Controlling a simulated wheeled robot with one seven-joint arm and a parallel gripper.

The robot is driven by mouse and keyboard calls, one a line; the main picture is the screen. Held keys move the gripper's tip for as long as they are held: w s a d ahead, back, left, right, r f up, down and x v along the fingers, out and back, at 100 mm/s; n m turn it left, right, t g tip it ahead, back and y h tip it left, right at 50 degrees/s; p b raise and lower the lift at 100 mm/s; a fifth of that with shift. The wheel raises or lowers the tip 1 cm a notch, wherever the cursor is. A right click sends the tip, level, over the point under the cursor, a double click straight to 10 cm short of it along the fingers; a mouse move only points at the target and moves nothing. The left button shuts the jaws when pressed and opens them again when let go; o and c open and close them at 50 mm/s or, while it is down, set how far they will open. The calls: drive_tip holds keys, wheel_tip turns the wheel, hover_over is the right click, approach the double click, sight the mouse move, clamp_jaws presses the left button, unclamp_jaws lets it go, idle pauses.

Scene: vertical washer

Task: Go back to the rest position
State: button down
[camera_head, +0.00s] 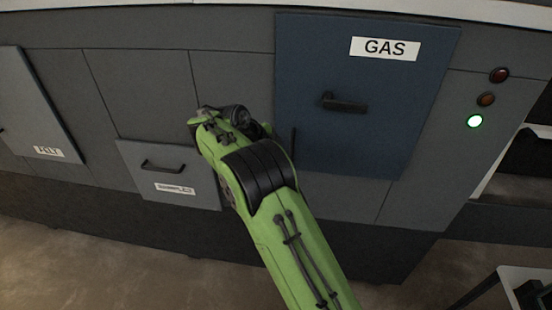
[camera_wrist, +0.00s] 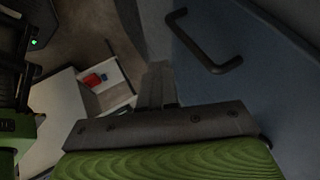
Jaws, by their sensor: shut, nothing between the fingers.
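My green arm (camera_head: 290,235) reaches up from the bottom of the head view toward the grey machine front. Its wrist end is in front of the machine, just left of the blue GAS door (camera_head: 370,140). My gripper (camera_wrist: 157,88) shows in the wrist view with its dark fingers together and nothing between them. In the head view the fingertips are hidden behind the wrist. The blue door with its black bar handle (camera_wrist: 205,45) fills the right of the wrist view, apart from the fingers. I cannot tell whether that door is fully closed.
A grey drawer front (camera_head: 140,160) with a handle and label is left of my wrist. A panel marked FELT (camera_head: 30,110) is at the far left. A white table (camera_wrist: 65,115) holds a red object (camera_wrist: 92,80). Brown floor lies in front.

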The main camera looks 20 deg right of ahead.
drive_tip(key=w+p+v, duration=0.2)
drive_tip(key=p+v, duration=0.1)
drive_tip(key=v, duration=0.6)
drive_tip(key=s+d+r+n+t+y, duration=0.1)
drive_tip(key=s+d+r+n, duration=0.2)
drive_tip(key=s+n, duration=0.15)
drive_tip(key=s+d+r+n+y+b, duration=0.1)
drive_tip(key=s+d+r+n+y, duration=0.15)
drive_tip(key=s, duration=0.35)
drive_tip(key=s+d+r+n+t+y, duration=0.1)
drive_tip(key=s+d+r+n, duration=0.15)
drive_tip(key=s+n, duration=0.2)
drive_tip(key=s+a+f+n+y, duration=0.1)
drive_tip(key=s+a+f+n, duration=0.2)
drive_tip(key=s+n, duration=0.3)
drive_tip(key=s+a+f+n+t+y+b, duration=0.1)
drive_tip(key=s+a+f+n, duration=0.2)
drive_tip(key=s, duration=1)
drive_tip(key=n, duration=0.2)
drive_tip(key=shift+a+n, duration=0.2)
drive_tip(key=shift+n, duration=0.15)
drive_tip(key=c, duration=1.8)
unclamp_jaws()
drive_tip(key=shift+s+y, duration=0.1)
drive_tip(key=shift+y, duration=0.15)
drive_tip(key=shift+c, duration=0.2)
